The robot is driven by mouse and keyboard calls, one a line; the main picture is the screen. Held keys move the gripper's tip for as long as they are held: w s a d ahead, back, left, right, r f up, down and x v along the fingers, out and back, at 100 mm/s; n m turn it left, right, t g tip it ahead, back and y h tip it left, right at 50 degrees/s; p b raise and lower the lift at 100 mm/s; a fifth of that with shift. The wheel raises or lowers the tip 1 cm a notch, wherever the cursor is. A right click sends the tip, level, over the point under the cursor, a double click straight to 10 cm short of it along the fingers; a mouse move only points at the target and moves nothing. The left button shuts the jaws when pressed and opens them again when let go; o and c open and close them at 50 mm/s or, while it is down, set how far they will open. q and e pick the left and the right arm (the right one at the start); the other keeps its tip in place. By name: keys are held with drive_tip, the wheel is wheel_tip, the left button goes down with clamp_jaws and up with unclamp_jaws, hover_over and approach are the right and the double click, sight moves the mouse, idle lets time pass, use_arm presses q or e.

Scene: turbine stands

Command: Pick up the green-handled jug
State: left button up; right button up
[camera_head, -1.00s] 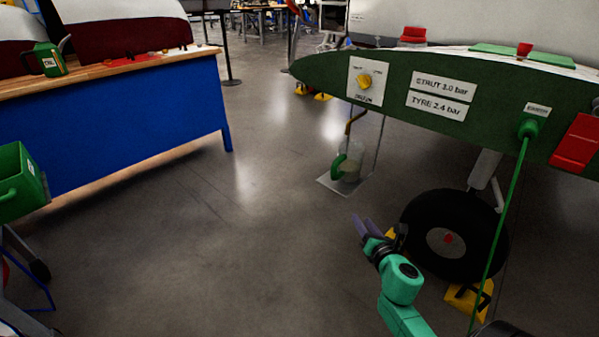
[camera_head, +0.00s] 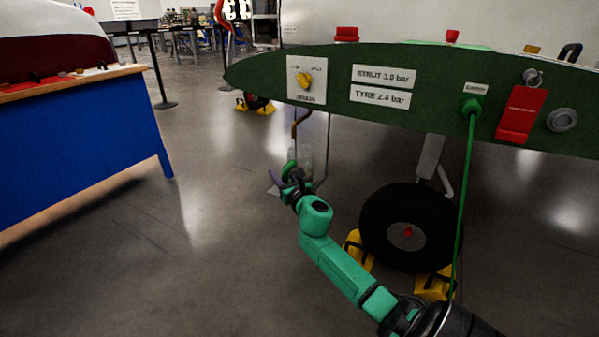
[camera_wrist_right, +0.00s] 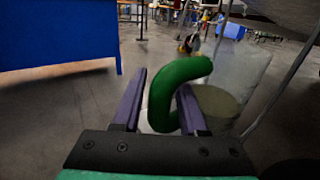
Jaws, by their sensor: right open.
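The jug (camera_head: 306,157) is clear with a green handle (camera_head: 290,166) and stands low under the green wing panel, partly hidden by my right gripper (camera_head: 284,181). In the right wrist view, the green handle (camera_wrist_right: 165,92) rises between the two purple fingers of my open right gripper (camera_wrist_right: 160,100). The right finger appears within the handle's loop, and the jug's clear body (camera_wrist_right: 232,85) is just to its right, with cloudy liquid low inside. I cannot tell whether either finger touches the handle. My left gripper is out of view.
A blue workbench (camera_head: 90,140) stands at the left. A black wheel (camera_head: 408,228) with yellow chocks (camera_head: 358,250) is right of my right arm. A green hose (camera_head: 464,200) hangs down from the panel (camera_head: 430,125). The floor between bench and jug is clear.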

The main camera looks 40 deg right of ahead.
clamp_jaws()
idle(1.4)
